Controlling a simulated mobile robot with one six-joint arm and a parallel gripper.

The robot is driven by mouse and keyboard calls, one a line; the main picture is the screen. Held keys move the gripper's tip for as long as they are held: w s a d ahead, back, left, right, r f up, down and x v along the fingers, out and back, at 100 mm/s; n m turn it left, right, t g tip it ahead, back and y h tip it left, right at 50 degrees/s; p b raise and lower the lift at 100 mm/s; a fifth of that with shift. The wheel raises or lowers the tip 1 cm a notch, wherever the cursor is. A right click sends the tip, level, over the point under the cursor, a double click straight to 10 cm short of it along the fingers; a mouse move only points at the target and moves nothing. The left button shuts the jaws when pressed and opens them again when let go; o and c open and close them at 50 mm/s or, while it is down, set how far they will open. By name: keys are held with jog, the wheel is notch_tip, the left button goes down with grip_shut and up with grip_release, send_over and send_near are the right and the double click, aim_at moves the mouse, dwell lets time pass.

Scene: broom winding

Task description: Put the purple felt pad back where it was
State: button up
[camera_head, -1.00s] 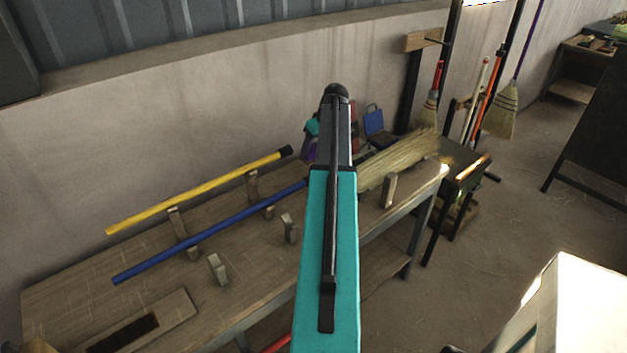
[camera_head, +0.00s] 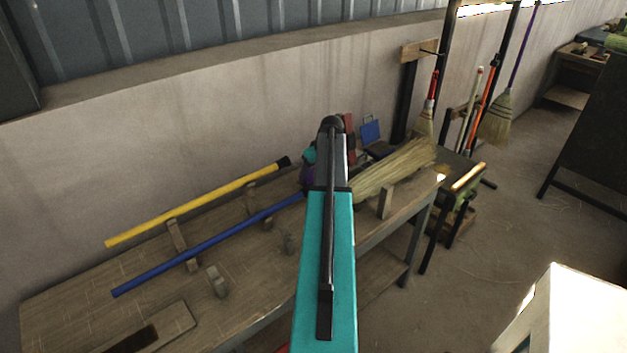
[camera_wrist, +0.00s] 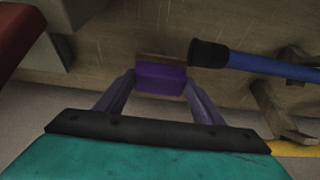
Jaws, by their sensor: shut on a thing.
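The purple felt pad (camera_wrist: 160,79) is a small purple block in the wrist view. It sits between the fingertips of my gripper (camera_wrist: 158,84), which is shut on it. Just behind the pad is a brown wooden strip close to the bench top; I cannot tell whether the pad touches it. In the head view my arm hides most of the gripper and the pad.
A blue handle with a black cap (camera_wrist: 208,54) lies just right of the pad. The workbench (camera_head: 70,292) also bears a yellow handle (camera_head: 190,204), wooden cradles and a straw broom head (camera_head: 395,172). A blue dustpan-like item (camera_head: 370,131) stands behind.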

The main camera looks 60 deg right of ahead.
jog(key=shift+f, duration=0.15)
jog(key=shift+f+p, duration=0.6)
jog(key=shift+f, duration=1.1)
jog(key=shift+f, duration=0.15)
jog(key=o, duration=1)
jog(key=shift+c, duration=0.2)
jog(key=shift+r, duration=0.2)
jog(key=b+v, duration=0.3)
jog(key=v, duration=0.9)
jog(key=shift+f, duration=0.2)
jog(key=shift+p+x, duration=1.25)
jog(key=shift+x, duration=3.65)
